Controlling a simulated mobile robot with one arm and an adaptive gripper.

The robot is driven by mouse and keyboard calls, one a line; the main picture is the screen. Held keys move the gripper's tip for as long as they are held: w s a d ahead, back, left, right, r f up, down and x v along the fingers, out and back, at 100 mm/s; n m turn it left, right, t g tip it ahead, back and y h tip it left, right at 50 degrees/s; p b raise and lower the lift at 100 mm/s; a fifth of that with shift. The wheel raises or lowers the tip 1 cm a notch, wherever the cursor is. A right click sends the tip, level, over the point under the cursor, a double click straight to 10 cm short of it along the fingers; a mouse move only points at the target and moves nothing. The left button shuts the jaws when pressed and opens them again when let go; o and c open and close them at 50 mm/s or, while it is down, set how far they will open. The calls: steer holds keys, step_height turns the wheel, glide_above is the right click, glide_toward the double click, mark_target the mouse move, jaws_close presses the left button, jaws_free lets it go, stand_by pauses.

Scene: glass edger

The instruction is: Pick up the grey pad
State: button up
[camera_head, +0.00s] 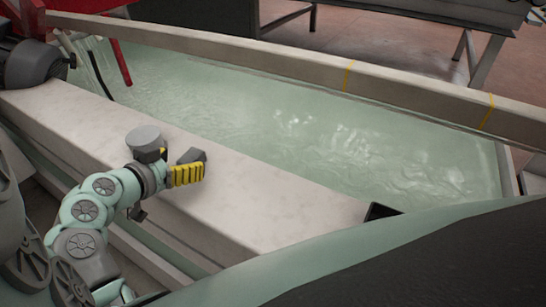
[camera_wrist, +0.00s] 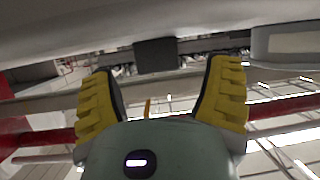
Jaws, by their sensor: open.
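My gripper (camera_head: 192,163) is over the pale stone ledge, its yellow-backed fingers spread apart. In the wrist view the same fingers (camera_wrist: 166,75) stand apart with nothing between them. A grey round piece (camera_head: 145,138) with a dark part below it shows just behind and left of the gripper, above the ledge. I cannot tell whether it is the grey pad or whether it touches my arm. A dark square block (camera_wrist: 157,54) shows beyond the fingertips in the wrist view, and I cannot tell what it is.
The pale ledge (camera_head: 270,205) runs beside a trough of greenish water (camera_head: 290,125). A long beam (camera_head: 300,62) with yellow bands borders the far side. A dark box-like object (camera_head: 380,212) sits at the ledge's right end. A grey motor (camera_head: 30,65) stands at the left.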

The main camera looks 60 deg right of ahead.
mark_target(193, 155)
steer(key=shift+x, duration=1.45)
steer(key=shift+s, duration=0.1)
steer(key=shift+c, duration=0.3)
steer(key=c, duration=0.9)
